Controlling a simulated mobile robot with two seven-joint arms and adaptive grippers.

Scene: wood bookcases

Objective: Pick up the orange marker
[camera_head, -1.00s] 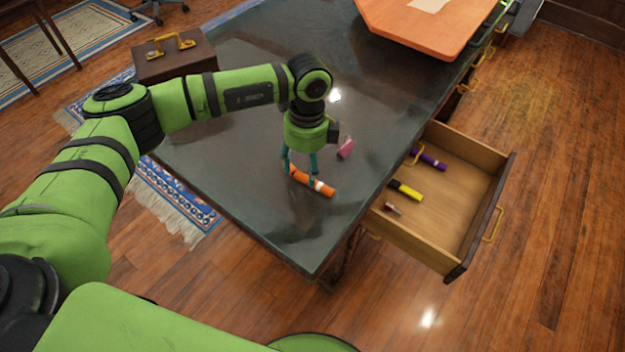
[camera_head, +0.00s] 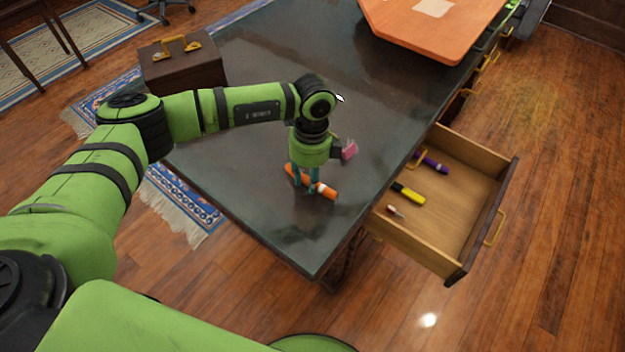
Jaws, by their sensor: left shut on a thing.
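The orange marker (camera_head: 328,191) has a white band near its right part and lies at a slant at the dark table's (camera_head: 260,205) near end. My left gripper (camera_head: 306,189) points down over it, its teal fingers shut on the marker's middle. The fingers and wrist hide part of the marker. I cannot tell whether the marker touches the tabletop. My right gripper is not in view.
A pink object (camera_head: 349,149) is just right of my left wrist. An open drawer (camera_head: 455,215) at the right holds a yellow marker (camera_head: 409,194), a purple marker (camera_head: 433,163) and a small red-tipped item (camera_head: 396,212). A brown case (camera_head: 184,72) stands at the back left.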

